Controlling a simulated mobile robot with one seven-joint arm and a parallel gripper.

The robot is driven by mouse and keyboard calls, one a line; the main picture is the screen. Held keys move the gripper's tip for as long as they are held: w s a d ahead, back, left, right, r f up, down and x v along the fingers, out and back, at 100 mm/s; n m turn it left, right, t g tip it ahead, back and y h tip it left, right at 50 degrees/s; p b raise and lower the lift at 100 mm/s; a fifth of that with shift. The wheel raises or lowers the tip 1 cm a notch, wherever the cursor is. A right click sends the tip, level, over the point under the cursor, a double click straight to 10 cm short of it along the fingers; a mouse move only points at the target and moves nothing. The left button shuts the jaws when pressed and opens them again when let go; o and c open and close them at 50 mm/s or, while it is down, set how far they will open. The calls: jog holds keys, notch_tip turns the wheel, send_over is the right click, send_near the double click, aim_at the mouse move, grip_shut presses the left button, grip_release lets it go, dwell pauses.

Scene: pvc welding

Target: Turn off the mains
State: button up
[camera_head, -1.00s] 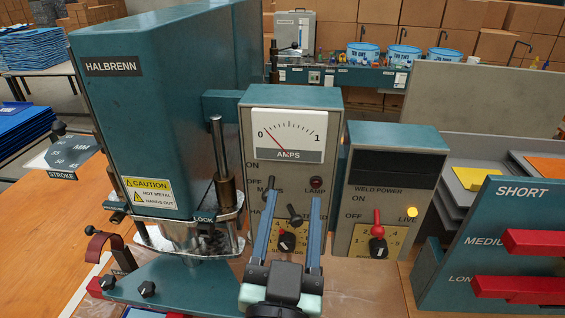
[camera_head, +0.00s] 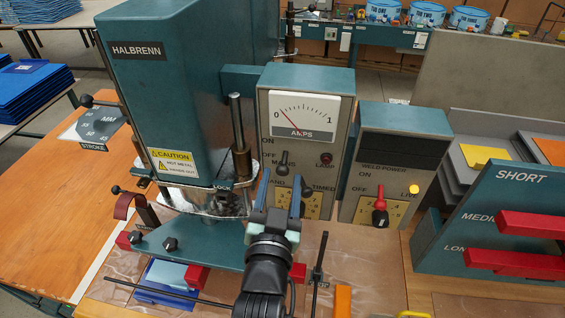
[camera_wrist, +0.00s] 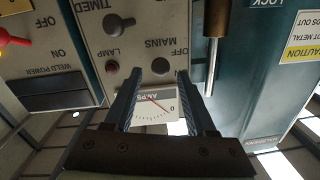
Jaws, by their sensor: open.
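The mains switch (camera_head: 283,160) is a small dark lever on the grey panel below the amps meter (camera_head: 304,115), beside ON and OFF labels. It seems to point up, towards ON. My gripper (camera_head: 279,190) is open and empty in front of this panel, just below the switch in the head view. In the wrist view, which is upside down, the mains switch knob (camera_wrist: 160,66) lies between the two fingertips (camera_wrist: 158,78). I see no contact. The gap in depth is hard to judge. My fingers hide part of the panel's lower labels and dial.
A red lamp (camera_head: 326,158) is right of the switch. The weld power box (camera_head: 397,160) has a raised red lever and a glowing yellow live lamp (camera_head: 413,189). The press (camera_head: 190,90) and its vertical rod (camera_head: 238,130) stand close on the left. Red bars (camera_head: 530,226) project at right.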

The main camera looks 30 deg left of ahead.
aim_at(282, 172)
jog(key=shift+p+x, duration=0.3)
jog(key=shift+x, duration=1.3)
grip_shut()
